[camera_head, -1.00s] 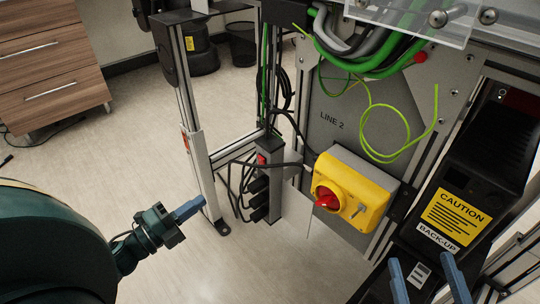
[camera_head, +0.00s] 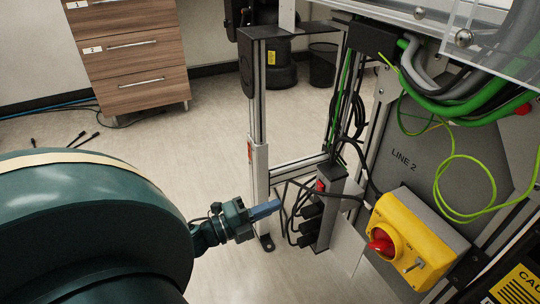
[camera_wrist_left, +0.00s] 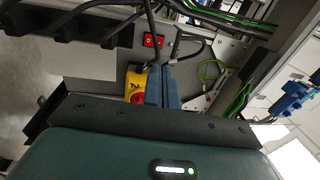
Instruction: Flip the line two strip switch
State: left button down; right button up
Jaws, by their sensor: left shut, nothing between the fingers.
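The power strip (camera_head: 325,215) stands upright on the frame below the LINE 2 panel, with black plugs in it. Its red switch (camera_head: 321,185) is near the top; it also shows in the left wrist view (camera_wrist_left: 153,40). I cannot tell which way the switch is set. My left gripper (camera_head: 279,204) is shut and empty, pointing right at the strip, left of and a little lower than the switch in the head view, apart from it. Its blue fingers lie together in the left wrist view (camera_wrist_left: 162,85). What looks like my right gripper (camera_wrist_left: 291,101) shows at the right there.
A yellow box with a red rotary knob (camera_head: 405,240) is right of the strip. Black cables (camera_head: 290,195) loop around the plugs. An aluminium post (camera_head: 259,185) stands left of the strip. A wooden drawer unit (camera_head: 130,55) is at the back; open floor lies between.

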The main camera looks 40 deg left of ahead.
aim_at(319, 185)
pick_arm(q)
jog(key=b+x, duration=0.2)
jog(key=x, duration=0.7)
jog(key=shift+w+d, duration=0.15)
jog(key=shift+w, duration=0.15)
jog(key=shift+w+d+r, duration=0.1)
jog(key=shift+w+d, duration=0.1)
jog(key=shift+w, duration=0.25)
pick_arm(e)
jog(key=shift+a+r+y, duration=0.15)
jog(key=shift+r+y, duration=0.2)
jog(key=shift+y, duration=0.15)
pick_arm(q)
jog(key=shift+w+d+r+p, duration=0.15)
jog(key=shift+r+p, duration=0.2)
jog(key=shift+p, duration=0.4)
jog(key=shift+f, duration=0.25)
pick_arm(e)
jog(key=shift+f+h, duration=0.4)
jog(key=shift+h, duration=0.1)
